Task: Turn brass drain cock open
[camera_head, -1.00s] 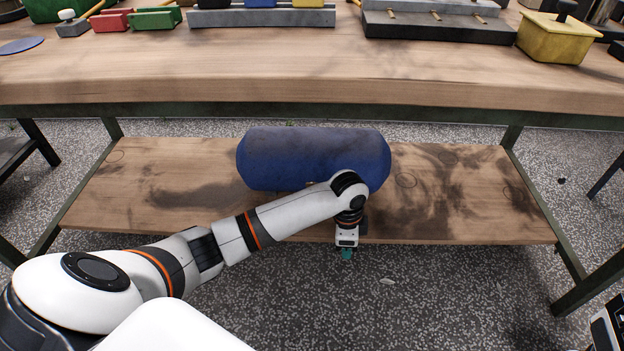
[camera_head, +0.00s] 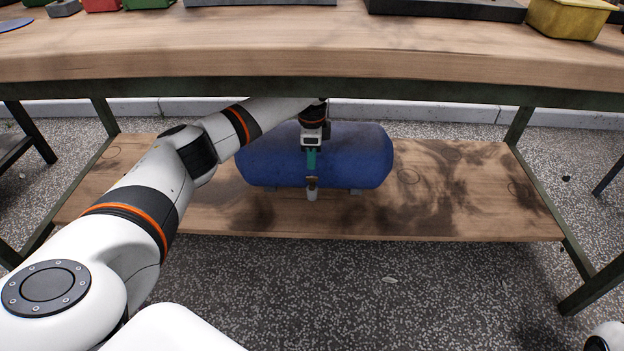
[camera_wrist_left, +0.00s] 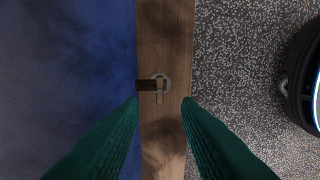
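The blue tank (camera_head: 362,158) lies on its side on the lower shelf. The drain cock (camera_head: 312,183) is a small brownish fitting at the tank's front, with a pale part below it. In the left wrist view the cock (camera_wrist_left: 147,86) sticks out from the tank's side, with a grey ring around its end and a short brass-coloured piece. My left gripper (camera_head: 312,160) points down in front of the tank, just above the cock. In the wrist view its green fingers (camera_wrist_left: 161,101) are apart, with the cock's end ahead between their lines and nothing held.
The wooden lower shelf (camera_head: 460,205) is bare on both sides of the tank. The thick workbench top (camera_head: 300,62) overhangs it, with trays and a yellow box (camera_head: 568,18) on top. Metal legs (camera_head: 578,265) stand at the sides. Speckled floor lies open in front.

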